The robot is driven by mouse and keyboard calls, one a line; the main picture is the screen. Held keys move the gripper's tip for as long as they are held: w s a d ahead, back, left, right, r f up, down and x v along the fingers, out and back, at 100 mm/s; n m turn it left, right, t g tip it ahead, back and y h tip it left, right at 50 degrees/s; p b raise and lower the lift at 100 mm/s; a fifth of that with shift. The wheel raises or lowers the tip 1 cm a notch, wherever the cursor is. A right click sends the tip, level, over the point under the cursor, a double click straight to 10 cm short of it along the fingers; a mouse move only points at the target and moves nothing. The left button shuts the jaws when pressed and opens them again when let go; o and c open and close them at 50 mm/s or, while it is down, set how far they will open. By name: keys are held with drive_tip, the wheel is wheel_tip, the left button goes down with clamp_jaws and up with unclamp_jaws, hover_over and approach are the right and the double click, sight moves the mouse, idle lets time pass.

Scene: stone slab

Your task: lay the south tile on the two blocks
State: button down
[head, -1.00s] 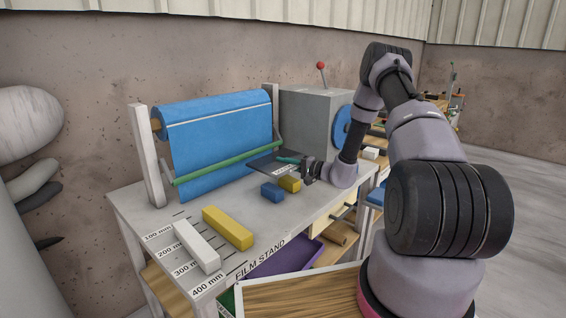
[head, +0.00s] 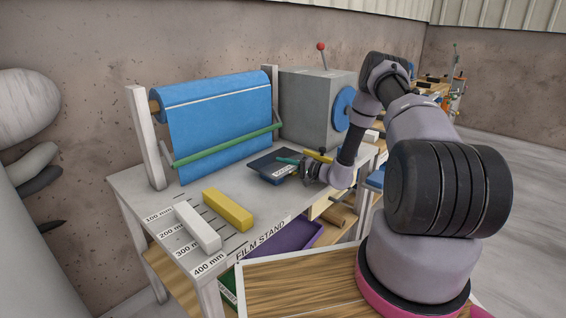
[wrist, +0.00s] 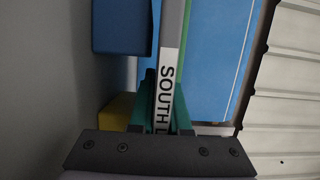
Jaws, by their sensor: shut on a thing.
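The south tile (head: 268,163) is a dark, flat slab. Its white edge label shows in the wrist view (wrist: 167,85), beginning with SOUTH. My gripper (head: 292,163) is shut on the tile, with green fingers on both sides of the labelled edge. The tile lies roughly level over the stone top. In the wrist view the blue block (wrist: 120,25) and the yellow block (wrist: 116,110) lie on the tile's lower side. A finger partly hides the yellow block. In the head view the tile and gripper largely hide both blocks. I cannot tell whether the tile touches them.
A long yellow bar (head: 228,209) and a white bar (head: 197,227) lie at the front left of the slab. The blue film roll (head: 218,120) with its green rod stands behind. A grey machine box (head: 312,105) stands at the back right. The slab's middle is clear.

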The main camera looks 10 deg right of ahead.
drive_tip(key=c, duration=0.8)
unclamp_jaws()
drive_tip(key=shift+r, duration=0.1)
drive_tip(key=shift+d, duration=0.1)
